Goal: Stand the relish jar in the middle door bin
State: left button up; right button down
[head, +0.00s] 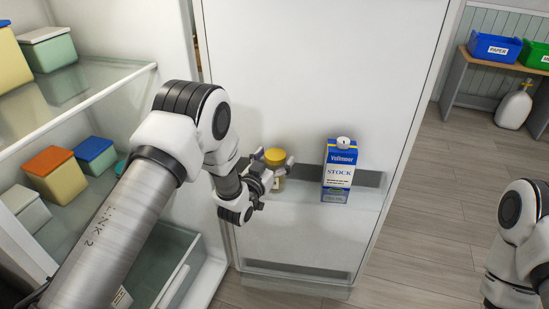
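The relish jar, with a yellow lid (275,156) and a pale label, is upright at the left part of the middle door bin (363,196). My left gripper (277,178) is at the jar, with finger parts on both sides of it. The gripper hides much of the jar's left side and base. I cannot tell whether the fingers press on the jar or whether its base rests on the bin floor. My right gripper is out of view; only part of my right arm shows at the right edge.
A blue and white stock carton (339,171) stands in the same bin, right of the jar. A lower door bin (295,272) looks empty. Fridge shelves at left hold several lidded containers (56,174). A bench with blue (494,48) and green bins stands at far right.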

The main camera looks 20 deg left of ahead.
pick_arm(q)
jog(key=shift+r, duration=0.2)
jog(key=s+a, duration=0.2)
jog(key=s, duration=1)
jog(key=s+f+n+g+y, duration=0.1)
jog(key=s+f+g, duration=0.35)
jog(key=f, duration=0.35)
jog(key=s+f+g+y, duration=0.1)
jog(key=s+f+g, duration=0.2)
jog(key=s+f, duration=0.35)
jog(key=s+a+f+g, duration=0.1)
jog(key=s+f+g, duration=0.4)
jog(key=s, duration=0.6)
jog(key=s+a+f+n+g, duration=0.1)
jog(key=s+f+g, duration=0.4)
jog(key=s, duration=0.6)
jog(key=shift+s+a+f+g+y+b, duration=0.2)
jog(key=shift+s+f+g+y+b, duration=0.1)
jog(key=shift+s+f+g+b, duration=0.1)
